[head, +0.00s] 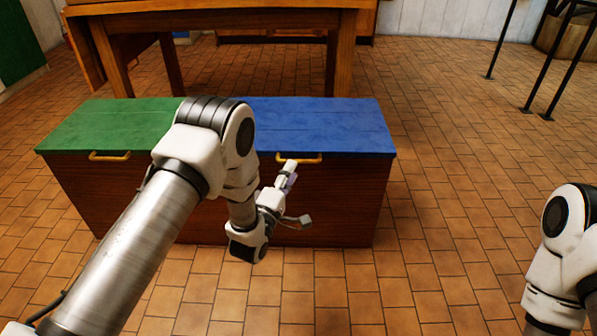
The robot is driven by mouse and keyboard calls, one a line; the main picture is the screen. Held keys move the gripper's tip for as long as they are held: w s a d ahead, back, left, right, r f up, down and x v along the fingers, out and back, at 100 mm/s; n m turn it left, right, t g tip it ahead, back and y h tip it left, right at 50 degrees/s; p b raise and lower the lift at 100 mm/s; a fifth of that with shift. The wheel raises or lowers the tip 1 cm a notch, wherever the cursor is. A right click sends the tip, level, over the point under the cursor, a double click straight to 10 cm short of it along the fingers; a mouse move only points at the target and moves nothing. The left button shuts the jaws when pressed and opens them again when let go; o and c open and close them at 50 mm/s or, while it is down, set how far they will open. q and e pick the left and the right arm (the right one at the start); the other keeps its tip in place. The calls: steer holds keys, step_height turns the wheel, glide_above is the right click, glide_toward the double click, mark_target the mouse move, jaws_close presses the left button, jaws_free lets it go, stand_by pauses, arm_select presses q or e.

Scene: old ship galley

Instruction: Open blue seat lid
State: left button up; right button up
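The blue seat lid (325,125) lies flat and closed on the right half of a dark brown wooden bench chest (340,205). A yellow handle (312,158) sits on the front just under the lid's edge. My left gripper (298,192) is in front of the chest, below the handle, with its fingers spread apart and nothing seen between them. Its upper finger overlaps the left part of the handle in the head view; I cannot tell whether it touches. My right gripper is outside the view; only part of the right arm shows at the right edge.
A green lid (100,125) with its own yellow handle (109,156) lies closed on the chest's left half, partly hidden by my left arm. A wooden table (230,20) stands behind the chest. Dark metal legs (503,40) stand at the upper right. The tiled floor right of the chest is clear.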

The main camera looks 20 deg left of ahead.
mark_target(297, 160)
arm_select(q)
steer(key=b+x, duration=0.1)
steer(key=x, duration=0.3)
steer(key=shift+w+f+b, duration=0.15)
steer(key=shift+w+b, duration=0.15)
steer(key=shift+b, duration=0.05)
steer(key=shift+w, duration=0.25)
jaws_close()
